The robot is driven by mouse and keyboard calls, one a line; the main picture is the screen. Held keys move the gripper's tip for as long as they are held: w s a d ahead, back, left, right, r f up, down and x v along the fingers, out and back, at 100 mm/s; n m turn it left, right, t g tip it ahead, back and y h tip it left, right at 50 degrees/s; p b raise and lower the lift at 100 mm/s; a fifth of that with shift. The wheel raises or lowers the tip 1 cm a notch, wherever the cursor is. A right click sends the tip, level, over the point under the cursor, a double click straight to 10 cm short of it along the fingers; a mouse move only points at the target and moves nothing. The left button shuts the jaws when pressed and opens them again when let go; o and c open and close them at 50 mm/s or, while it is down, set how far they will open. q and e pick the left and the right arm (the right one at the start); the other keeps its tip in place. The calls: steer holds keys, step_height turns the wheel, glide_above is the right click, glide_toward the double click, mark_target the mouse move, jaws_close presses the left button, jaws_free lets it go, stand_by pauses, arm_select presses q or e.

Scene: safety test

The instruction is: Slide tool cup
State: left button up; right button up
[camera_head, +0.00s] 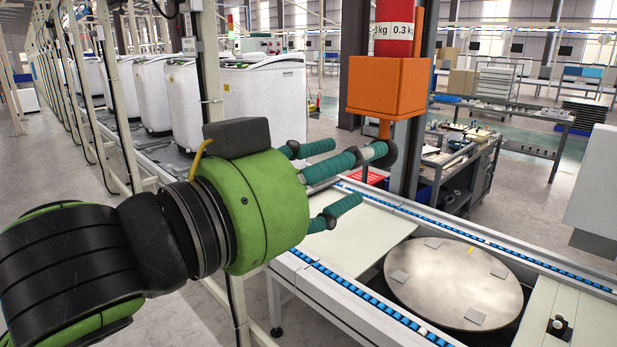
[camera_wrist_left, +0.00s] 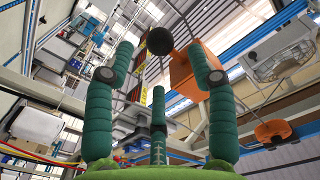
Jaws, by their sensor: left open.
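No part is marked as a tool cup. An orange block (camera_head: 388,87) hangs under a red cylinder (camera_head: 394,45) with a white band reading weights; it also shows in the wrist view (camera_wrist_left: 190,72). A short orange stem below it ends in a dark round knob (camera_head: 386,152). A black ball (camera_wrist_left: 160,41), likely the same knob, shows in the wrist view between and beyond the fingertips. My left gripper (camera_head: 352,172), green with three teal fingers, is open and points at the stem. One finger overlaps the knob in the head view; I cannot tell whether they touch. My right gripper is out of view.
A conveyor with blue rollers (camera_head: 500,243) runs below, with a round metal turntable (camera_head: 455,282) set in it. A dark post stands behind the orange block. White machines (camera_head: 265,100) line the left rear. A workbench (camera_head: 470,160) stands behind the conveyor.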

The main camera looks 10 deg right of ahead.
arm_select(q)
steer(key=v, duration=0.5)
steer(key=shift+w+d, duration=0.1)
